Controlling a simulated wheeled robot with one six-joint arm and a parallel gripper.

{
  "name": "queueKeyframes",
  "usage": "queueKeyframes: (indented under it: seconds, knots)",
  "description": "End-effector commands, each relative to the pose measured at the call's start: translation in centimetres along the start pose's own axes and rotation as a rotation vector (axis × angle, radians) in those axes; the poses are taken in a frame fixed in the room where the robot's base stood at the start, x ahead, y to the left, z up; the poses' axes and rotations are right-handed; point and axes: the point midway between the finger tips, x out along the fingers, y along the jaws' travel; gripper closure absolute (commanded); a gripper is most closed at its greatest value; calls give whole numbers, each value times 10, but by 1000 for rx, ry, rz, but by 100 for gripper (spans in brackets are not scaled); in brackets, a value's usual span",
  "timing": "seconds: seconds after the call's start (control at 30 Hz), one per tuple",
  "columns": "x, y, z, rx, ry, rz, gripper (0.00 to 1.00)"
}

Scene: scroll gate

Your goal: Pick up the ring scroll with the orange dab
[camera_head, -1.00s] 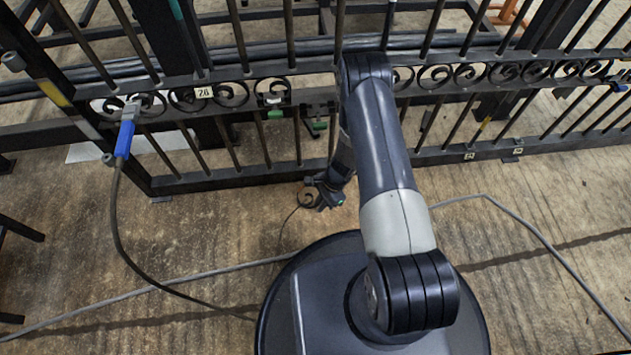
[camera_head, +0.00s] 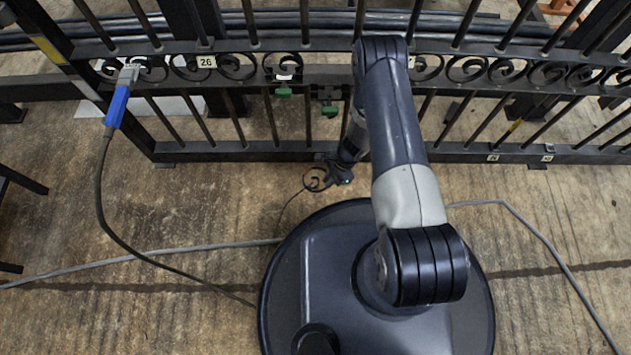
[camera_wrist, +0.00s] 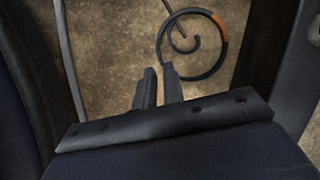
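The ring scroll with the orange dab (camera_wrist: 219,27) is a dark open curl in the wrist view, its orange patch at the upper right. The curl (camera_head: 316,181) also shows in the head view, low in front of the gate, where its dab cannot be made out. My gripper (camera_wrist: 158,70) has its two fingers a little apart, with floor showing between them. The scroll's lower left edge lies close beside the right fingertip; whether they touch cannot be told. In the head view my gripper (camera_head: 340,174) is just right of the curl.
A black gate (camera_head: 240,151) with bars and a row of scrolls stands just behind my gripper. A blue-handled tool (camera_head: 118,105) on a dark cable hangs at its left end. A grey cable (camera_head: 170,250) crosses the floor, which is otherwise mostly clear in front.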

Motion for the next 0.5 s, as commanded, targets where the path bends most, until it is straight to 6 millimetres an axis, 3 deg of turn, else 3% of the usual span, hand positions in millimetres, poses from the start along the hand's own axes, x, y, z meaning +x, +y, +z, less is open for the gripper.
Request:
queueKeyframes:
  seconds: [0.23, 0.5]
  knots:
    - [39, -1, -1, 0, -1, 2, 90]
    - [42, -1, 0, 0, 0, 0, 90]
